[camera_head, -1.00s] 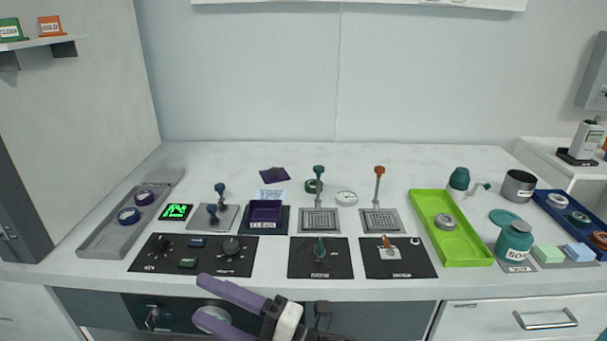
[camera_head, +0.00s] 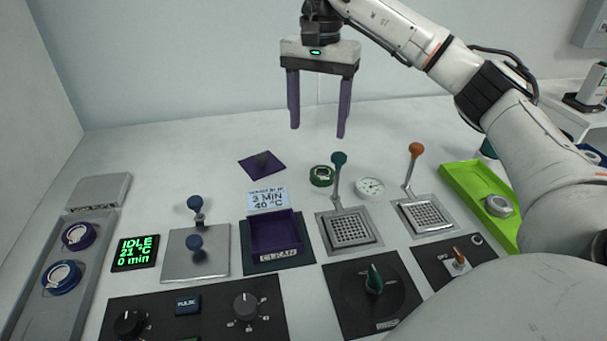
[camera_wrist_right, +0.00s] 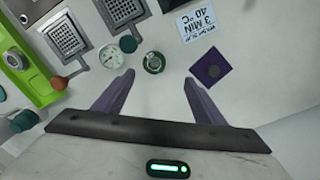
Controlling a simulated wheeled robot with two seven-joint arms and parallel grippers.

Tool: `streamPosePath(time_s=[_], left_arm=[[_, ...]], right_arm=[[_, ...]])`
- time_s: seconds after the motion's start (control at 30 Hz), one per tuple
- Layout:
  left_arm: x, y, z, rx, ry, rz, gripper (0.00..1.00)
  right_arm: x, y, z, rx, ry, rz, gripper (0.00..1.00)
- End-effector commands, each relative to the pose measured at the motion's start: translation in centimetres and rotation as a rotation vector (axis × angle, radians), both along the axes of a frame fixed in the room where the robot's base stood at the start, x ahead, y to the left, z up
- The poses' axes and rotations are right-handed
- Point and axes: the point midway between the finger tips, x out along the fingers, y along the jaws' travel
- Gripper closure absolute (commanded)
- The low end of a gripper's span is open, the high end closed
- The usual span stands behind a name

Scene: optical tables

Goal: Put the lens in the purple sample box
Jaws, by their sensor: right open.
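The purple sample box (camera_head: 275,236) stands open on a dark mat and bears a CLEAN label. Its inside looks empty. A purple square lid with a knob (camera_head: 262,162) lies behind it. Ring-mounted lenses show in several places: a green ring (camera_head: 321,175) on the table, a silver one (camera_head: 498,206) in the green tray, and purple (camera_head: 78,236) and blue (camera_head: 61,277) ones at left. My right gripper (camera_head: 318,131) is open and empty, pointing down above the table's back. In the right wrist view the green ring (camera_wrist_right: 154,62) lies just beyond the fingertips (camera_wrist_right: 160,78). My left gripper is out of view.
A white dial (camera_head: 369,188) sits right of the green ring. Upright levers with a green knob (camera_head: 339,158) and an orange knob (camera_head: 416,149) rise nearby. The green tray (camera_head: 467,180) is at right, partly behind my arm. The back left table is clear.

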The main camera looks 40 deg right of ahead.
Motion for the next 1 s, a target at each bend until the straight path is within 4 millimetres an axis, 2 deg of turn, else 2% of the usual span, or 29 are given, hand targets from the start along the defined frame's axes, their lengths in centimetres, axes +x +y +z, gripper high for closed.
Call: streamPosePath(time_s=[0.03, 0.17, 0.33, 0.63, 0.9, 1.0], left_arm=[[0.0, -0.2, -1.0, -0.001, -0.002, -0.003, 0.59], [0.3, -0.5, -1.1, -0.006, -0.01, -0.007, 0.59], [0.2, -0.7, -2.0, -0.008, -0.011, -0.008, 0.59], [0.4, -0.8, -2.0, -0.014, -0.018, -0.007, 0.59], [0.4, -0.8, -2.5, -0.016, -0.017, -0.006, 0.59], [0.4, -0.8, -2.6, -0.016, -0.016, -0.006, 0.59]], right_arm=[[-0.1, -0.3, -0.9, -0.005, -0.001, -0.002, 0.36], [-0.2, -0.4, -1.9, -0.008, 0.0, -0.001, 0.36], [-0.2, -0.4, -4.6, -0.007, 0.003, -0.001, 0.36], [-0.4, -0.4, -7.0, -0.007, 0.001, -0.001, 0.36], [-0.9, -0.6, -10.9, -0.006, 0.001, -0.001, 0.36], [-0.9, -0.6, -11.5, -0.007, 0.0, -0.001, 0.36]])
